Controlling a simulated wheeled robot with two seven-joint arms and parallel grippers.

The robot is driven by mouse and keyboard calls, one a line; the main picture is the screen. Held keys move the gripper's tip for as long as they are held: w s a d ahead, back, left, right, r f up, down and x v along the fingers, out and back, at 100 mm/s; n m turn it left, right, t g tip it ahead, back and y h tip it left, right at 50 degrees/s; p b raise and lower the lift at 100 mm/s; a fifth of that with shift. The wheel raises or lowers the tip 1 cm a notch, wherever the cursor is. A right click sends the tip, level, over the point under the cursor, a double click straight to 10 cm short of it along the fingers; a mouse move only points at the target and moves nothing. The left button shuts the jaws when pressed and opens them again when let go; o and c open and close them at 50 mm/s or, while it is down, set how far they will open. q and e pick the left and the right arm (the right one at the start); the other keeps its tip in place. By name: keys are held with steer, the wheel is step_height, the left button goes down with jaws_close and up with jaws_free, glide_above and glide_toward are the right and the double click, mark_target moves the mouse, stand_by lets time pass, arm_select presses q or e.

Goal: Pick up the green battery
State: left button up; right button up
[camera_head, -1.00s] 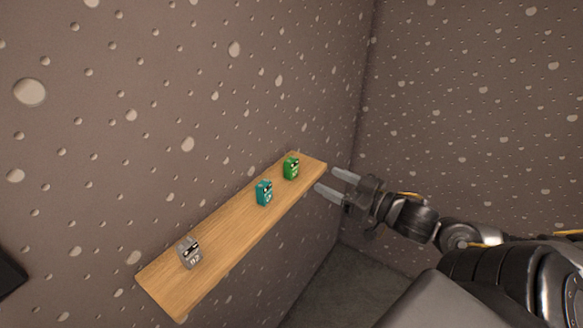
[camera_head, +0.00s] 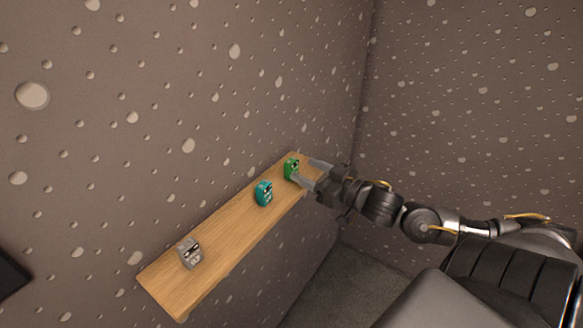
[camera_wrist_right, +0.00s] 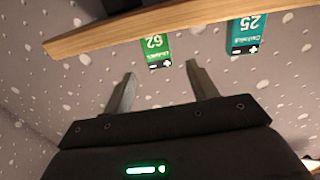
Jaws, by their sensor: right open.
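The green battery (camera_head: 290,168) stands upright at the far right end of the wooden shelf (camera_head: 228,232). My right gripper (camera_head: 305,172) is open and has its fingertips close to the battery, over the shelf's end in the head view. My left gripper is not in view.
A teal battery (camera_head: 264,193) stands on the shelf left of the green one; it is marked 25 in the wrist view (camera_wrist_right: 247,35). A grey battery (camera_head: 189,252) stands near the shelf's near end. The pitted wall (camera_head: 130,150) runs behind the shelf.

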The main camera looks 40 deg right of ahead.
mark_target(295, 164)
steer(key=shift+p+x, duration=0.45)
steer(key=shift+x, duration=1.25)
steer(key=shift+c, duration=0.2)
steer(key=c, duration=1)
steer(key=shift+c, duration=0.2)
steer(key=shift+r, duration=0.1)
